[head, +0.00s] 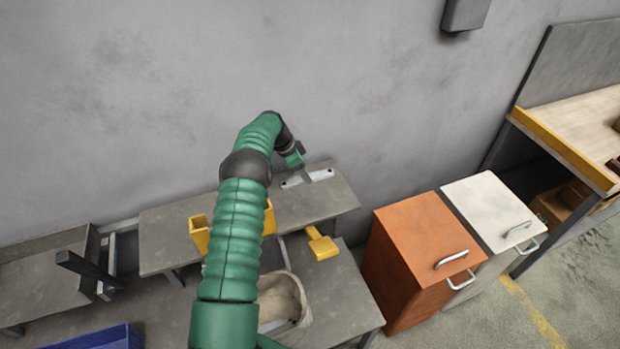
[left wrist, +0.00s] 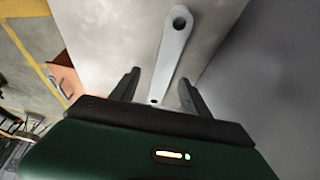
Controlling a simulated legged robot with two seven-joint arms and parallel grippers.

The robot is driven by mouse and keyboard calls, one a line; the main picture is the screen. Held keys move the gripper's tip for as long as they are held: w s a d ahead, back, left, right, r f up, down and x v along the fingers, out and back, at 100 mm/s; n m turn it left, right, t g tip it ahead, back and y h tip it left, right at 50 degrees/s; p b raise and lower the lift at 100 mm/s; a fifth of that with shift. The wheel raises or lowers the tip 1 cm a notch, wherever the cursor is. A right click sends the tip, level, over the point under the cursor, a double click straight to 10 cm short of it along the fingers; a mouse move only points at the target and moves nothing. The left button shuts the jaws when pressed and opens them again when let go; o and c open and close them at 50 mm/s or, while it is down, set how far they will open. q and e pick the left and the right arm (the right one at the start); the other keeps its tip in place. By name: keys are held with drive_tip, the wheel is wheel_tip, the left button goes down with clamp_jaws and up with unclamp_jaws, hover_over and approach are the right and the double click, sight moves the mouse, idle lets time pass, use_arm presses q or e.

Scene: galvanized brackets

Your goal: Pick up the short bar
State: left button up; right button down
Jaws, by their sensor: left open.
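The short bar (head: 308,178) is a flat light-grey metal piece with a hole near each end. It lies on the raised grey shelf (head: 335,200) near its right end. In the left wrist view the bar (left wrist: 172,55) runs away from me, with its near end between the fingers. My left gripper (head: 302,172) is over the bar in the head view. It also shows in the left wrist view (left wrist: 158,88), open, with one finger on each side of the bar and a gap to both. Whether the fingers reach down to the shelf I cannot tell. My right gripper is not in view.
A yellow piece (head: 321,243) and a beige bin (head: 285,298) are on the lower bench, and a yellow holder (head: 200,234) stands by my arm. The wall is close behind the shelf. Orange (head: 425,245) and white (head: 490,215) cabinets stand right.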

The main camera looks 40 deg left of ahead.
use_arm(q)
drive_tip(key=f, duration=0.1)
drive_tip(key=a+f, duration=0.1)
drive_tip(key=f, duration=0.1)
drive_tip(key=shift+w+a, duration=0.2)
drive_tip(key=shift+w, duration=0.1)
drive_tip(key=shift+d+r, duration=0.1)
drive_tip(key=shift+d, duration=0.25)
drive_tip(key=shift+d+r, duration=0.1)
drive_tip(key=shift+d, duration=0.3)
drive_tip(key=shift+c, duration=1)
drive_tip(key=shift+w+d, duration=0.25)
drive_tip(key=shift+d, duration=0.05)
drive_tip(key=c, duration=0.5)
drive_tip(key=shift+c, duration=1.2)
drive_tip(key=shift+s+a, duration=0.1)
drive_tip(key=shift+a, duration=0.15)
clamp_jaws()
drive_tip(key=shift+s+a, duration=0.1)
drive_tip(key=shift+a, duration=0.3)
drive_tip(key=shift+d, duration=0.1)
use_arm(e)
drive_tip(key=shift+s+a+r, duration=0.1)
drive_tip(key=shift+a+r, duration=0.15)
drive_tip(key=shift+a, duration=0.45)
